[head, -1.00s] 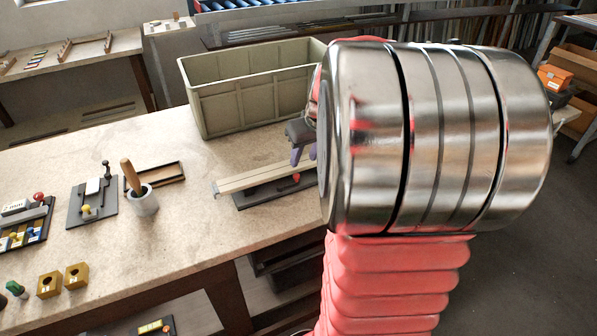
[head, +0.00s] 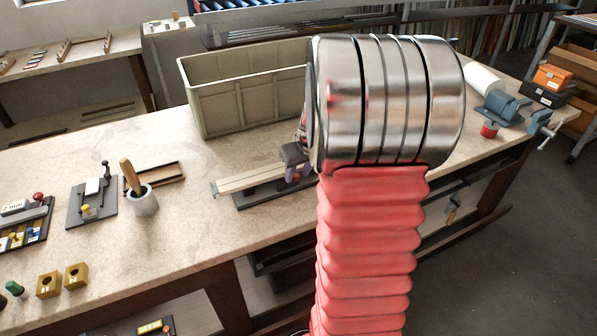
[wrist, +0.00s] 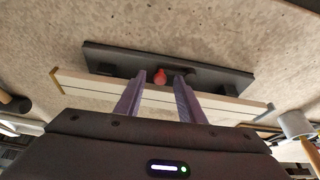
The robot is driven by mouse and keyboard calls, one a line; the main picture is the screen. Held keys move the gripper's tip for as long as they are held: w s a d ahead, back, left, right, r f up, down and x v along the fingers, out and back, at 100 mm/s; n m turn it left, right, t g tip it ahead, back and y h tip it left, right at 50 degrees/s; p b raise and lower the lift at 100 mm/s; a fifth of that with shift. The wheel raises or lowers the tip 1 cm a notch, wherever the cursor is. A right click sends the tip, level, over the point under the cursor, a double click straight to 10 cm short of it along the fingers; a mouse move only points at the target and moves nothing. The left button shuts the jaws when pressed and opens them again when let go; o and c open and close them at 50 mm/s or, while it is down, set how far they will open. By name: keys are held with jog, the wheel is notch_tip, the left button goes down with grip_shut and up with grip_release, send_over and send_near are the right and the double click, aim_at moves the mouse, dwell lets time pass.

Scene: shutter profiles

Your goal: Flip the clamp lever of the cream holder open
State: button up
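The cream holder shows in the head view as a cream bar (head: 243,180) along a dark base plate (head: 262,196), on the bench in front of the bin. In the wrist view the cream bar (wrist: 88,88) lies along the dark base (wrist: 228,82). The clamp lever's red knob (wrist: 160,77) shows there between my fingertips, with a dark part to its right. My gripper (wrist: 161,83) is open, its two purple fingers apart on either side of the knob; contact cannot be told. In the head view my gripper (head: 297,168) is at the holder's right part, partly hidden by my arm.
A green-grey bin (head: 245,98) stands behind the holder. A grey cup with a wooden handle (head: 143,200) and a dark plate with levers (head: 92,200) are to its left. A blue vise (head: 503,105) is at the right.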

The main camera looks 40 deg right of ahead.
jog(key=shift+c, duration=0.3)
grip_shut()
jog(key=shift+d, duration=0.15)
